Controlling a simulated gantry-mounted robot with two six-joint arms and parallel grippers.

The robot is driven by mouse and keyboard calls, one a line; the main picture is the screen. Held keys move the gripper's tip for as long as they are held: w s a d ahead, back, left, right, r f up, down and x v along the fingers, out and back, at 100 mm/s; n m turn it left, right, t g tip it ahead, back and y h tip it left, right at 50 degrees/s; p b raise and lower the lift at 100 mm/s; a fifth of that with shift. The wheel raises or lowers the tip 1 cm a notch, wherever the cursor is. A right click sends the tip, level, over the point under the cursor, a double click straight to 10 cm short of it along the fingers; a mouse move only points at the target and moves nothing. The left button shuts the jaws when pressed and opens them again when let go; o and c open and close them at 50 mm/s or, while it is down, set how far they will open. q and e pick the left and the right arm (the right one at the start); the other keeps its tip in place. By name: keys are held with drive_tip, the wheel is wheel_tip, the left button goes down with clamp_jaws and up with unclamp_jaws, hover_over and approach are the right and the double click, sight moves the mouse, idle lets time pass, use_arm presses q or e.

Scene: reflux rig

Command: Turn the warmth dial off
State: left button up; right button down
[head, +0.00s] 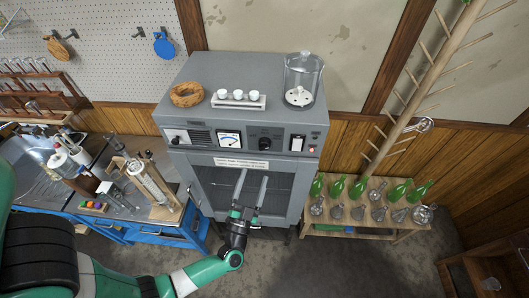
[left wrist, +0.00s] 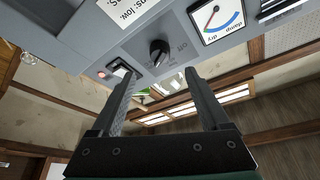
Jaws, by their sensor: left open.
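The warmth dial is probably the black round knob (head: 265,143) on the front panel of the grey cabinet (head: 190,95). In the left wrist view the knob (left wrist: 159,52) shows upside down, with a pointer ridge and small lettering that is hard to read. My left gripper (head: 254,174) is open and empty, its fingers in front of the cabinet door, below the knob in the head view. In the left wrist view the knob lies just beyond and between the fingertips (left wrist: 160,73), apart from them. My right gripper is not in view.
A dry/damp gauge (left wrist: 216,17) and a rocker switch (head: 297,143) with a red light flank the knob. A bell jar (head: 304,78) and small white cups (head: 238,95) stand on top. Green bottles (head: 337,187) stand on a rack at right; glassware stands on the blue bench at left.

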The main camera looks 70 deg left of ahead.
sight(265, 145)
use_arm(q)
drive_tip(key=x, duration=1)
clamp_jaws()
